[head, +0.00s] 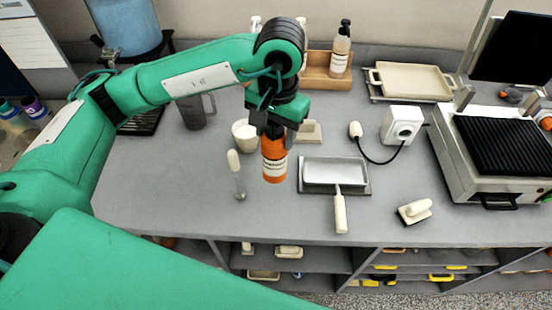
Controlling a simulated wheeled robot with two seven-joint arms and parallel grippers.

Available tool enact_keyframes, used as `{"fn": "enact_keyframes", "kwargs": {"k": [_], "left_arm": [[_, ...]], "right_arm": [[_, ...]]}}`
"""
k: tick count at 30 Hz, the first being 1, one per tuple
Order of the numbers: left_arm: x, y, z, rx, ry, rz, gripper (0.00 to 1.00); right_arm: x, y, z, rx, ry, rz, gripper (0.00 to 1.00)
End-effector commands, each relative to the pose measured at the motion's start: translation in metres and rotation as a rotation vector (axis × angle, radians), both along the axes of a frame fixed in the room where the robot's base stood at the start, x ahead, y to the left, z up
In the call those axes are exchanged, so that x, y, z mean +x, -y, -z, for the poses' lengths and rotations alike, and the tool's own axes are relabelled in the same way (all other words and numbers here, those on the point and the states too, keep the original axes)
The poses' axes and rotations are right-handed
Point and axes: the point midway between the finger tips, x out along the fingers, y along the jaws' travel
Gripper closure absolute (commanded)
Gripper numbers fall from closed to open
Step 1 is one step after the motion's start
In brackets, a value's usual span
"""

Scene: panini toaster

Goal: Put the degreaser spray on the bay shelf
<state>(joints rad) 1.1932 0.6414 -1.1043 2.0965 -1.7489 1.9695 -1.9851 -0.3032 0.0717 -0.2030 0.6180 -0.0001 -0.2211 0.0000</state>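The degreaser spray appears to be the orange bottle with a white label (274,168), upright over the middle of the counter. My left gripper (275,127) comes down on it from above, with its fingers closed around the bottle's upper part. The gripper hides the bottle's top. I cannot tell whether its base touches the counter. Open shelf bays (318,259) run under the counter's front edge and hold several small items. Which of them is the bay shelf is not marked. My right gripper is out of view.
On the counter (190,205), a whisk-like tool (234,163), a white cup (244,137) and a tray with a handled scraper (340,212) surround the bottle. A panini toaster (475,160) stands right. A wooden rack (316,77) with bottles stands behind. The front left counter is clear.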

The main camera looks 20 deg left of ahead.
Motion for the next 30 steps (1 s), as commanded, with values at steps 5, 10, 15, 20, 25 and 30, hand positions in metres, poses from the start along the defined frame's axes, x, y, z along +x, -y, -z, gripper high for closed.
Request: {"fn": "enact_keyframes", "kwargs": {"k": [5, 10, 15, 20, 25, 30], "left_arm": [[-0.001, -0.001, 0.040, 0.001, -0.006, -0.002, 0.94], [0.000, 0.000, 0.066, 0.000, -0.001, -0.001, 0.94], [0.000, 0.000, 0.079, 0.001, -0.001, -0.002, 0.94], [0.000, 0.000, 0.102, 0.001, -0.003, -0.002, 0.94], [0.000, 0.000, 0.112, 0.000, 0.001, -0.002, 0.94], [0.000, 0.000, 0.112, 0.000, 0.002, -0.001, 0.94]], "right_arm": [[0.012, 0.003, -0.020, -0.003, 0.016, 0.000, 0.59], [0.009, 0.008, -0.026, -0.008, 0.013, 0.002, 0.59], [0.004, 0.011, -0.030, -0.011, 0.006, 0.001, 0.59], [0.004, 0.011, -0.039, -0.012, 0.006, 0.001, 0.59], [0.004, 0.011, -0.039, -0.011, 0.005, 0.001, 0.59], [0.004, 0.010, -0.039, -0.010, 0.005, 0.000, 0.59]]}}
